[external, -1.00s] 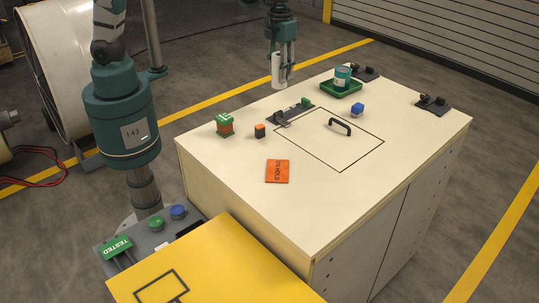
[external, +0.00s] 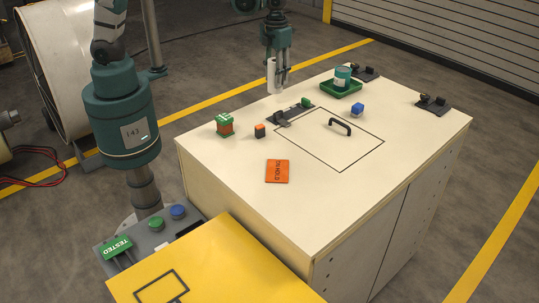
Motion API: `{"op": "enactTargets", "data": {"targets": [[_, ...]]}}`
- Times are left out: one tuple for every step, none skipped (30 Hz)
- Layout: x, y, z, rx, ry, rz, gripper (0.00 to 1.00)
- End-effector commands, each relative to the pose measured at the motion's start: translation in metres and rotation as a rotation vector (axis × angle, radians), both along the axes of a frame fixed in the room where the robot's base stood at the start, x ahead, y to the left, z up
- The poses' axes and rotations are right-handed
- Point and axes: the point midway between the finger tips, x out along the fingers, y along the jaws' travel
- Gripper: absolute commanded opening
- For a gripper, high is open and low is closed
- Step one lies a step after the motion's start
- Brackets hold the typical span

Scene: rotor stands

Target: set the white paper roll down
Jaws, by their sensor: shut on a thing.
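The white paper roll (external: 271,76) is upright at the far left edge of the pale cabinet top (external: 225,170). My gripper (external: 278,75) comes down from above and is shut on the roll. The roll's lower end is at or very near the cabinet top; I cannot tell whether it touches. Part of the roll's right side is hidden by the gripper fingers.
Near the roll are a dark fixture (external: 286,118), a green tray (external: 341,90) with a teal can (external: 342,77), and a blue block (external: 357,110). A black handle (external: 340,126), orange card (external: 277,171), small orange block (external: 260,131) and green-orange block (external: 225,125) are also on top.

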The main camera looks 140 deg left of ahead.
Motion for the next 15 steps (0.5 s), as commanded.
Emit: {"op": "enactTargets", "data": {"targets": [[0.000,0.000,-0.007,0.000,0.000,0.000,0.21],[0.000,0.000,-0.010,0.000,0.000,0.000,0.21],[0.000,0.000,-0.015,0.000,0.000,0.000,0.21],[0.000,0.000,-0.018,0.000,0.000,0.000,0.21],[0.000,0.000,-0.020,0.000,0.000,0.000,0.21],[0.000,0.000,-0.023,0.000,0.000,0.000,0.21],[0.000,0.000,-0.025,0.000,0.000,0.000,0.21],[0.000,0.000,-0.026,0.000,0.000,0.000,0.21],[0.000,0.000,-0.027,0.000,0.000,0.000,0.21],[0.000,0.000,-0.027,0.000,0.000,0.000,0.21],[0.000,0.000,-0.028,0.000,0.000,0.000,0.21],[0.000,0.000,-0.028,0.000,0.000,0.000,0.21],[0.000,0.000,-0.028,0.000,0.000,0.000,0.21],[0.000,0.000,-0.028,0.000,0.000,0.000,0.21],[0.000,0.000,-0.028,0.000,0.000,0.000,0.21]]}}
